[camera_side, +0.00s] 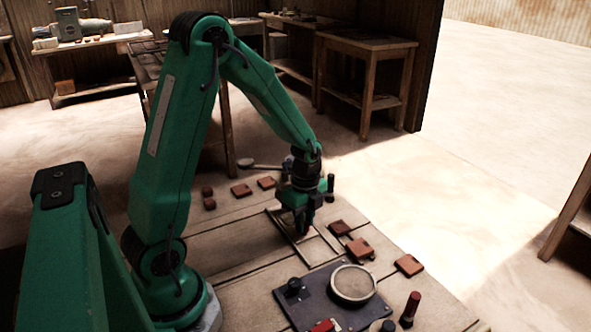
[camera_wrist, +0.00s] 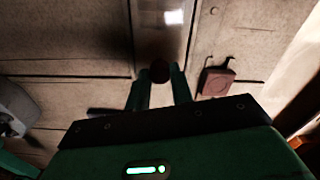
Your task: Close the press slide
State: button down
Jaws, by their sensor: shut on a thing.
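My gripper (camera_side: 302,226) points down over the pale rails of the press slide (camera_side: 322,243), near the middle of the bench. In the side view the gripper hides the knob. How far the slide stands open is hard to tell.
A dark plate with a round pale disc (camera_side: 352,284) lies at the near end, with a dark red upright cylinder (camera_side: 411,308) beside it. Brown tiles (camera_side: 361,249) lie right of the rails, one close by in the wrist view (camera_wrist: 217,80). More tiles (camera_side: 241,190) lie behind.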

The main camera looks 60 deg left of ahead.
jog(key=shift+a, duration=2)
jog(key=c, duration=1.2)
grip_release()
jog(key=shift+d+r, duration=0.1)
notch_tip(320, 180, up, 8)
